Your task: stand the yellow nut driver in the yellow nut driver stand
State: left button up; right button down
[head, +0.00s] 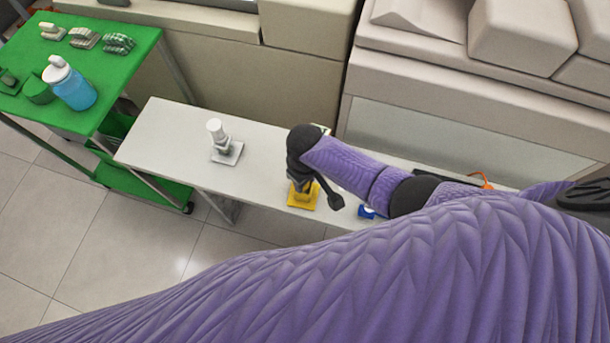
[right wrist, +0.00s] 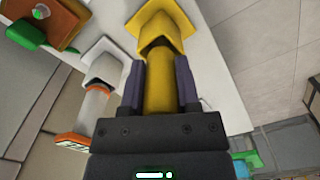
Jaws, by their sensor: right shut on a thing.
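The yellow nut driver (right wrist: 158,85) is between the two dark fingers of my right gripper (right wrist: 160,82), which is shut on it. The yellow stand (head: 303,200) is on the white table, directly below my right gripper (head: 300,184) in the head view. In the right wrist view the yellow stand (right wrist: 160,20) lies just beyond the driver's far end, and the two overlap. I cannot tell whether the driver's end is inside the stand. In the head view the gripper and arm hide the driver. My left gripper is not in view.
A white stand with a white upright piece (head: 217,132) is on the table (head: 160,135) to the left. A blue object (head: 367,212) is close on the right, partly behind my arm. A green cart (head: 130,50) with a blue bottle (head: 75,88) is at the left. Large beige machines stand behind.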

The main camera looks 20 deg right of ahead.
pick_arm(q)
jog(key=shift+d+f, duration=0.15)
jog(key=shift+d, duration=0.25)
pick_arm(e)
jog(key=shift+f, duration=0.15)
jog(key=shift+f, duration=0.1)
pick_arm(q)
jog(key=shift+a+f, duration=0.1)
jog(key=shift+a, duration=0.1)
pick_arm(e)
jog(key=shift+f, duration=0.1)
jog(key=shift+f, duration=0.1)
jog(key=shift+c, duration=1.3)
grip_release()
